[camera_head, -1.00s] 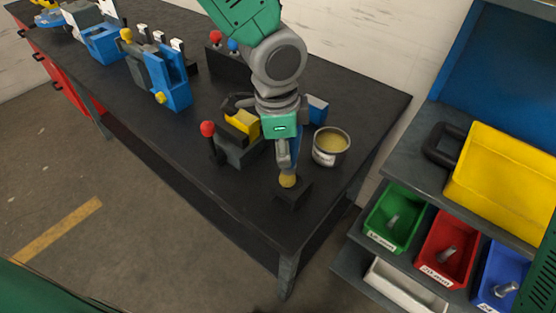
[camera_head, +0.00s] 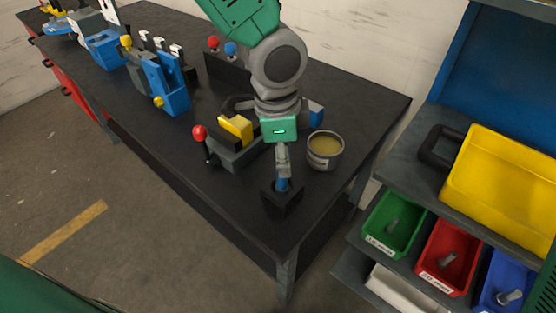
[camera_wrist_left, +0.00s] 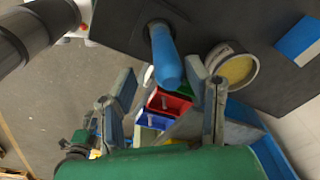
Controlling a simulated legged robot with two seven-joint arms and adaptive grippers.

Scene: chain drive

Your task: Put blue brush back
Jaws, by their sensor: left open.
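The blue brush (camera_head: 282,185) stands upright in a black holder block (camera_head: 284,203) near the table's front corner. Its bristles are hidden inside the block; only the blue handle shows. In the left wrist view the blue handle (camera_wrist_left: 165,58) rises from the round hole of the dark holder. My left gripper (camera_head: 283,172) is just above the holder, around the top of the handle. In the left wrist view its fingers (camera_wrist_left: 165,82) are spread, one on each side of the handle, with gaps. My right gripper is not in view.
An open can with yellowish contents (camera_head: 325,150) stands close right of the holder. A grey-yellow device with a red-knobbed lever (camera_head: 235,142) is to the left. Right of the table is a shelf with green (camera_head: 394,222), red and blue bins and a yellow case (camera_head: 505,185).

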